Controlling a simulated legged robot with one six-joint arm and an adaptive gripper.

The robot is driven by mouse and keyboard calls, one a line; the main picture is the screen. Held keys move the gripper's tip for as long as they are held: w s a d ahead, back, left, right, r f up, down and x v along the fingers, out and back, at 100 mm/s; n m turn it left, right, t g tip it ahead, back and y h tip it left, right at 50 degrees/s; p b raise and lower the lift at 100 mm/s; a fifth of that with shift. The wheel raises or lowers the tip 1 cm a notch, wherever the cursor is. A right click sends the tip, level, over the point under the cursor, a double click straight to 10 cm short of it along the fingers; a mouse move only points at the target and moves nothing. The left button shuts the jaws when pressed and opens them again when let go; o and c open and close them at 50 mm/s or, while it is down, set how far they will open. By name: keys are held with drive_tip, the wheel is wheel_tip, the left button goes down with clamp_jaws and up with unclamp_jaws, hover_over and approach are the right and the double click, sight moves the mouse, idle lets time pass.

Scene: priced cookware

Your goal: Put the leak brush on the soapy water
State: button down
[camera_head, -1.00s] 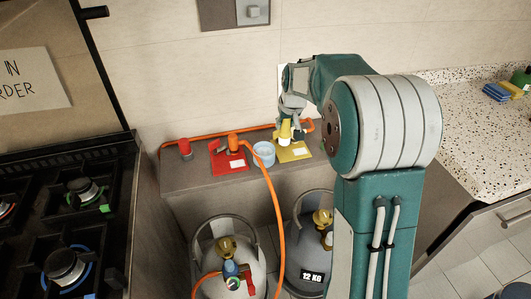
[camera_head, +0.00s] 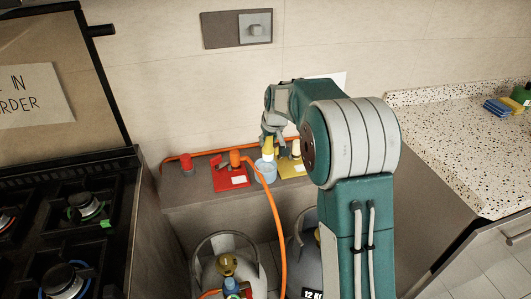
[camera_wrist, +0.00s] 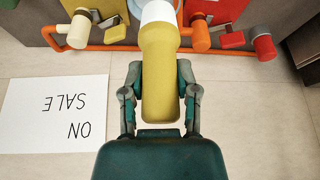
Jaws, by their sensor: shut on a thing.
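The leak brush (camera_head: 268,149) has a thick yellow handle and a pale tip. My gripper (camera_head: 270,138) is shut on its handle and holds it roughly upright, tip down. In the wrist view the brush (camera_wrist: 160,72) lies between both fingers, with its white end at the top edge. The soapy water (camera_head: 266,171) is in a small light blue cup on the grey ledge. The brush is over the cup in the head view; I cannot tell whether its tip touches or enters it.
A red plate (camera_head: 226,178) with an orange fitting is left of the cup; a yellow plate (camera_head: 291,168) with a pale knob is right. An orange hose (camera_head: 277,215) hangs in front. Gas cylinders (camera_head: 229,262) stand below. A stove (camera_head: 75,215) is at left.

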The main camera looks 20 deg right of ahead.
drive_tip(key=shift+w+d+x, duration=0.15)
drive_tip(key=shift+x, duration=2.15)
drive_tip(key=shift+w+d+x, duration=0.1)
drive_tip(key=shift+d+x, duration=0.1)
drive_tip(key=shift+x, duration=2.05)
drive_tip(key=shift+r, duration=0.1)
drive_tip(key=shift+c, duration=1.8)
unclamp_jaws()
